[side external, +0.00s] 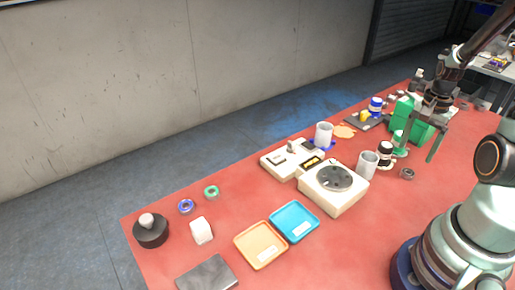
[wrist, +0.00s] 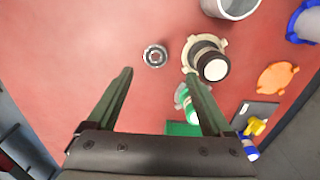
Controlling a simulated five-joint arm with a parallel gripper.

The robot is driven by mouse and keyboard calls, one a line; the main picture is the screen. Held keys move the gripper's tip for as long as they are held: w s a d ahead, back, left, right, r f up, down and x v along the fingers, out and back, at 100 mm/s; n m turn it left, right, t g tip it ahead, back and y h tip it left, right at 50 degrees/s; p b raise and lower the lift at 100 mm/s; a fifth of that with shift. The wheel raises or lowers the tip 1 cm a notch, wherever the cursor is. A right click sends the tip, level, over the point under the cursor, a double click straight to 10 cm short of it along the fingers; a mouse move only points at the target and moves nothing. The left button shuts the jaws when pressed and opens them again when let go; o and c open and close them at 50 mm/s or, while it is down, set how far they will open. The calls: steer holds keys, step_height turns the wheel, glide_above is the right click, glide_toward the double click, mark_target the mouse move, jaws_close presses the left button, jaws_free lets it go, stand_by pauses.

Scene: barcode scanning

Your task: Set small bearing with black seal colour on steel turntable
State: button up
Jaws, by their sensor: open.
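A small bearing with a dark seal (side external: 407,173) lies flat on the red table, right of the white cup. It also shows in the wrist view (wrist: 155,55), just beyond and between the fingertips. My gripper (side external: 417,155) is open and empty, above the table near this bearing; its two fingers are spread in the wrist view (wrist: 159,73). The steel turntable (side external: 335,178) is a grey disc on a cream base near the table's middle, to the left of the bearing, with nothing clearly seen on it. Blue-sealed (side external: 186,206) and green-sealed (side external: 211,192) rings lie at the far left.
A white cup (side external: 367,164) and a black-and-white jar (side external: 385,153) stand between turntable and gripper. A green box (side external: 408,113) is close behind my gripper. Orange (side external: 260,246) and blue (side external: 294,222) trays lie before the turntable. The table right of the bearing is clear.

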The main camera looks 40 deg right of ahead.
mark_target(408, 172)
step_height(408, 172, down, 2)
steer(key=shift+f, duration=0.1)
steer(key=f, duration=0.3)
steer(key=shift+s+a+f, duration=0.15)
steer(key=shift+s+f, duration=0.25)
steer(key=shift+f, duration=0.6)
jaws_close()
